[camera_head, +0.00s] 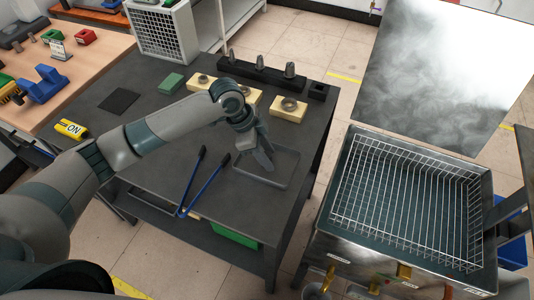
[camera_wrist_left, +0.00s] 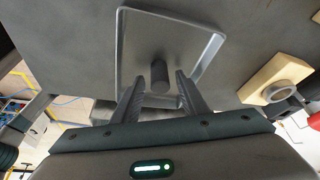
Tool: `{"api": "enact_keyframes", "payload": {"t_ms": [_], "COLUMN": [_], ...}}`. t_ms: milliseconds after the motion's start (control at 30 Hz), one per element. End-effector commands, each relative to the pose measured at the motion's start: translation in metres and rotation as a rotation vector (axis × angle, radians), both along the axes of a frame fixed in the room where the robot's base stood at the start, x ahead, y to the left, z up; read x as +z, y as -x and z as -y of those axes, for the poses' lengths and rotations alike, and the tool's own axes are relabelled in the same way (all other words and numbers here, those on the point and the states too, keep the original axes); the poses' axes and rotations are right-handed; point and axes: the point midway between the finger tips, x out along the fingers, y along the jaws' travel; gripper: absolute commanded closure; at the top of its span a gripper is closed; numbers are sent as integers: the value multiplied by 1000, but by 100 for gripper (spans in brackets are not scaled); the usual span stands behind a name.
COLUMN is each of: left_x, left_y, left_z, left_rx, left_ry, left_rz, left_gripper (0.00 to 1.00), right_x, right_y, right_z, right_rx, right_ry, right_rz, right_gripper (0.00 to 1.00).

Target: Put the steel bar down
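A shallow grey tray (camera_head: 285,167) lies on the dark workbench; it also shows in the left wrist view (camera_wrist_left: 206,54). My left gripper (camera_head: 268,165) points down over the tray. In the left wrist view the steel bar (camera_wrist_left: 160,72) is a short dark cylinder at the tray, between the fingertips of my left gripper (camera_wrist_left: 158,88). The fingers are spread, with a visible gap on each side of the bar. In the head view the gripper hides the bar. My right gripper is not in view.
Blue-handled tongs (camera_head: 190,183) lie left of the tray. Yellow blocks with metal rings (camera_head: 289,108) and a dark holder with metal cones (camera_head: 262,72) stand behind. A wire-basket tank (camera_head: 400,200) with a raised lid (camera_head: 445,75) stands to the right.

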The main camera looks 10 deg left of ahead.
Motion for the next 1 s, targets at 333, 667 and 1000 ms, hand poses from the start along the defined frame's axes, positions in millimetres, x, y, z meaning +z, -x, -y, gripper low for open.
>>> {"api": "enact_keyframes", "payload": {"t_ms": [333,667,1000], "left_x": [10,55,103], "left_y": [0,3,7], "left_z": [-3,-22,-41], "left_rx": [0,0,1], "left_ry": [1,1,0], "left_rz": [2,6,2], "left_gripper": [60,60,60], "right_x": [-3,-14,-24], "right_y": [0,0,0], "right_z": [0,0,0], "right_rx": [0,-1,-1], "right_ry": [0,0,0], "right_rz": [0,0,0], "right_gripper": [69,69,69]}}
